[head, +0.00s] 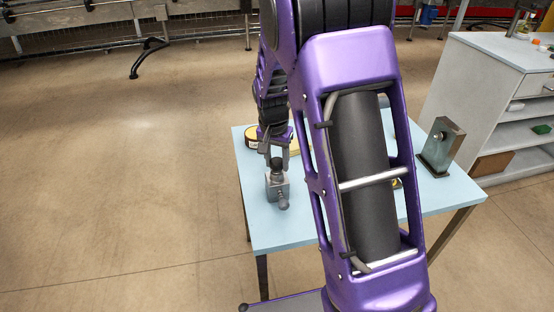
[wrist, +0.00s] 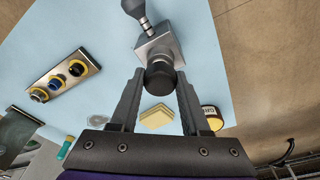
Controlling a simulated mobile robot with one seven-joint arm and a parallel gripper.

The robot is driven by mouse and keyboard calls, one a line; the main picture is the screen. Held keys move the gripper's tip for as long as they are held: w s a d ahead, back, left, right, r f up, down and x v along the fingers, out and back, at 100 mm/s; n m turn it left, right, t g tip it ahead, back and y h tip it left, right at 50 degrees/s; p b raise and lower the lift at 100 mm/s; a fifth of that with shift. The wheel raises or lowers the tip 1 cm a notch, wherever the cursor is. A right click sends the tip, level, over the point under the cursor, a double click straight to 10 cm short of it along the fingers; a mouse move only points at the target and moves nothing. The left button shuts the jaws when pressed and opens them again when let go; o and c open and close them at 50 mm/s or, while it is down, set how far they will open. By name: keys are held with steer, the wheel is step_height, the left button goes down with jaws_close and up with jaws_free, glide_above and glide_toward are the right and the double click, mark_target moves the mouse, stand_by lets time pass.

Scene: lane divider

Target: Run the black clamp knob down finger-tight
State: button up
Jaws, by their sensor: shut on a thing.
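The black clamp knob (wrist: 160,76) sits at the near end of a grey metal clamp block (wrist: 160,44) in the wrist view. In the head view the knob (head: 276,163) is small and dark on top of the block (head: 278,188). My gripper (wrist: 160,80) is shut on the knob, with one finger on each side of it. In the head view my gripper (head: 276,158) points down at the knob from above. A dark handle with a rounded end (wrist: 137,12) sticks out of the block. The thread below the knob is hidden.
The light blue table (head: 285,237) holds the block near its left edge. A metal block (head: 441,146) stands at right, near a white cabinet (head: 478,85). My arm hides the table's middle.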

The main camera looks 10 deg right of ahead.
steer(key=shift+m, duration=0.9)
steer(key=o, duration=0.8)
steer(key=shift+c, duration=0.2)
steer(key=shift+n, duration=0.9)
steer(key=shift+n, duration=0.8)
